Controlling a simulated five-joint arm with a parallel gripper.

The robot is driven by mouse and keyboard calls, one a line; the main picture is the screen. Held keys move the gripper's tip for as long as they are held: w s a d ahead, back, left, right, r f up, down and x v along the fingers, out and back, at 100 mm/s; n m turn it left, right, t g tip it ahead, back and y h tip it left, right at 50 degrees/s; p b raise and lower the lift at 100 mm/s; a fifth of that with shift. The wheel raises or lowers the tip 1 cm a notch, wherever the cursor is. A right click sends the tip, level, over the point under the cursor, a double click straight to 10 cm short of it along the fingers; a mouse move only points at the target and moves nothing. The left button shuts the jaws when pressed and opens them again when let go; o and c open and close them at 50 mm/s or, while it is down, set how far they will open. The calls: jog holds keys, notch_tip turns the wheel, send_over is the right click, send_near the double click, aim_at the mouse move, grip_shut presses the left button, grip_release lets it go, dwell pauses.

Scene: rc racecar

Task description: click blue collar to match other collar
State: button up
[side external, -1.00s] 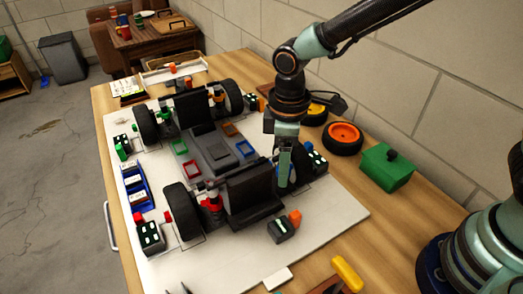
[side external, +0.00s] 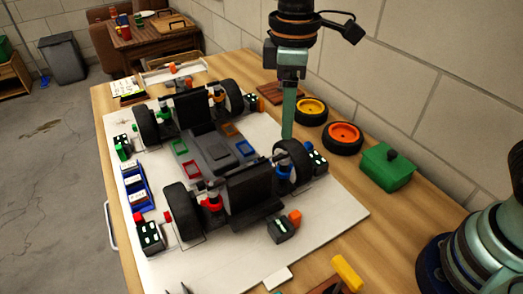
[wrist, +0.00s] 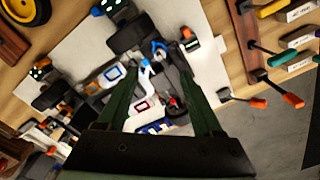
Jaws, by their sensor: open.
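The blue collar (side external: 283,169) sits on the shock absorber beside the car's near right wheel (side external: 294,160) in the side external view. Blue also shows in the wrist view (wrist: 158,47), ahead of my fingers. The red collar (side external: 212,204) is on the shock beside the near left wheel (side external: 183,211). An orange collar (side external: 217,97) is at the far right shock. My gripper (side external: 288,134) points down, open and empty, above and just behind the near right wheel. It also shows in the wrist view (wrist: 162,62). The collars' exact settings are too small to read.
The car stands on a white board (side external: 340,208) on the wooden table. Orange (side external: 342,138) and yellow (side external: 310,111) spare wheels and a green box (side external: 387,167) lie to the right. A brick wall is behind them. A tool rack (wrist: 262,60) shows in the wrist view.

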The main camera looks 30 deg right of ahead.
aim_at(285, 153)
dwell(0.3)
jog(key=n, duration=0.5)
jog(key=shift+f+n, duration=0.15)
jog(key=shift+n, duration=0.35)
notch_tip(285, 153, down, 12)
jog(key=shift+r, duration=0.15)
